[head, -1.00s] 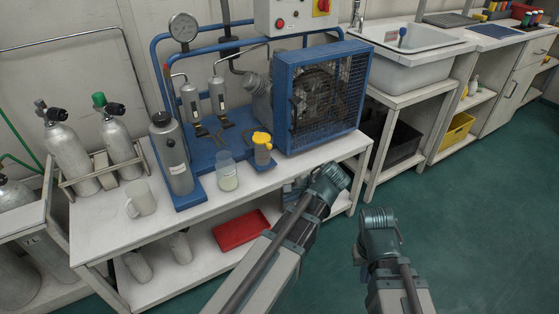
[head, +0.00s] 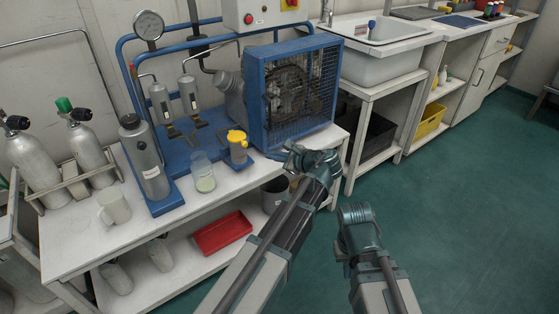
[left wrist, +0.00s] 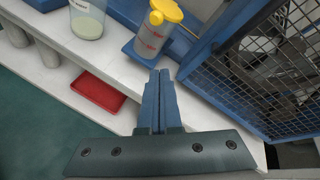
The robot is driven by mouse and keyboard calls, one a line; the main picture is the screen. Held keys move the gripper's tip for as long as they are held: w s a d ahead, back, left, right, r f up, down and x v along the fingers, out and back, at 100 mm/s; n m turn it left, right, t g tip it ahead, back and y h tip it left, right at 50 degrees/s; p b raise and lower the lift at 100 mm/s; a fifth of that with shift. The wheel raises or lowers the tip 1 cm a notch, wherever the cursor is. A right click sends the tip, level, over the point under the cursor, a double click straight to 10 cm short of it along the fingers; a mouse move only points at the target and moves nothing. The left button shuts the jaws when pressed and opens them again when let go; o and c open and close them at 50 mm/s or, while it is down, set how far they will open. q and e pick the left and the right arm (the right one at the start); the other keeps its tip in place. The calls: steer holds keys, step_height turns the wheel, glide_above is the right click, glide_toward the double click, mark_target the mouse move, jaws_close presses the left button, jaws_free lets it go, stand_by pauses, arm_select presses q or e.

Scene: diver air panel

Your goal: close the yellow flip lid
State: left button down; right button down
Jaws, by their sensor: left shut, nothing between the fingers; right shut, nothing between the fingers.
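The yellow flip lid (head: 236,136) is on top of a small clear container (head: 239,154) at the front of the bench. In the left wrist view the lid (left wrist: 167,11) looks like a yellow disc tilted up at the container's top; how far it stands open is hard to tell. My left gripper (head: 289,152) is shut and empty, to the right of the container and apart from it. In the left wrist view its fingertips (left wrist: 159,73) point toward the container, below it in the picture. My right gripper (head: 354,208) is shut and empty over the floor.
A blue caged compressor (head: 292,90) stands close behind my left gripper. A beaker (head: 203,175) and a grey cylinder (head: 145,160) stand left of the container. A white mug (head: 114,207) is farther left. A red tray (head: 221,233) lies on the lower shelf.

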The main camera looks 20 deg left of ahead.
arm_select(q)
steer(key=w+a+p, duration=0.1)
steer(key=a, duration=0.5)
steer(key=shift+a+r+p, duration=0.2)
steer(key=shift+r+p, duration=0.1)
steer(key=shift+r, duration=0.15)
step_height(320, 180, up, 9)
steer(key=w+a+g+h+p, duration=0.1)
steer(key=g+h+p, duration=0.3)
steer(key=p, duration=1.4)
steer(key=shift+w+a+f+m+h+p, duration=0.2)
steer(key=shift+w+a+m+h+p, duration=0.15)
steer(key=shift+a+h, duration=0.45)
steer(key=shift+w+d+r, duration=0.1)
